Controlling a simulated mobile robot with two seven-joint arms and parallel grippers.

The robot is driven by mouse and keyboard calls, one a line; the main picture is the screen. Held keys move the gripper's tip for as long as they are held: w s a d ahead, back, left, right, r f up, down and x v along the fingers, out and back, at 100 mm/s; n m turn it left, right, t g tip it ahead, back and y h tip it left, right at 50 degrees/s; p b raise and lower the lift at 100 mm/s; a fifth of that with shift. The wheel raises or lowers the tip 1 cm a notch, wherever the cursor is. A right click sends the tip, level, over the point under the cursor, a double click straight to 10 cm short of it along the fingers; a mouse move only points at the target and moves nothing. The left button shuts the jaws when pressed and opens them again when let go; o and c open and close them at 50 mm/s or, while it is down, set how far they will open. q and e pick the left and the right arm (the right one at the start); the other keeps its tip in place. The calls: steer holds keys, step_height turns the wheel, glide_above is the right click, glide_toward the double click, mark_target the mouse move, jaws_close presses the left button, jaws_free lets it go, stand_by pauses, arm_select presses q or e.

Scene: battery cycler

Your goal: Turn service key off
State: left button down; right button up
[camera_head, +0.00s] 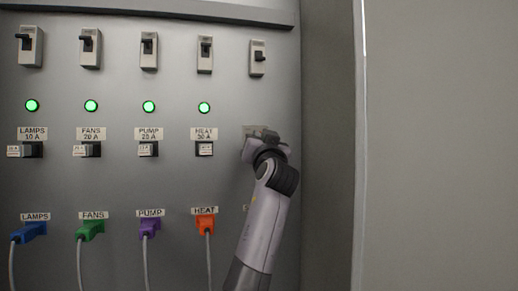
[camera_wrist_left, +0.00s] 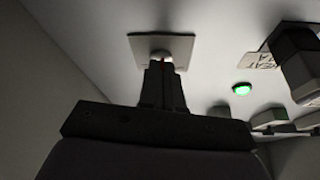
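In the head view my left gripper (camera_head: 262,146) is against the panel, right of the HEAT breaker. It hides the key and most of the plate there, so the key's angle cannot be told. My right gripper is not in view.
The grey panel (camera_head: 180,185) carries a row of switches (camera_head: 149,50), lit green lamps (camera_head: 148,106), and labelled breakers (camera_head: 148,149). Blue, green, purple and orange plugs (camera_head: 205,225) with cables sit below. The panel's side wall (camera_head: 330,150) is close right of my arm.

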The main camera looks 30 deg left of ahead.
arm_select(q)
steer(key=shift+w+d+n+g+y, duration=0.1)
steer(key=shift+n+g+y, duration=0.65)
steer(key=shift+n, duration=1.3)
steer(key=shift+w+n+g+y, duration=0.1)
steer(key=shift+n+g+y, duration=0.3)
steer(key=shift+n+g, duration=1.15)
steer(key=shift+d+n+g+y, duration=0.1)
steer(key=shift+n+g+y, duration=0.45)
steer(key=shift+n, duration=1.95)
steer(key=shift+n+p, duration=0.3)
steer(key=c, duration=1.3)
jaws_free()
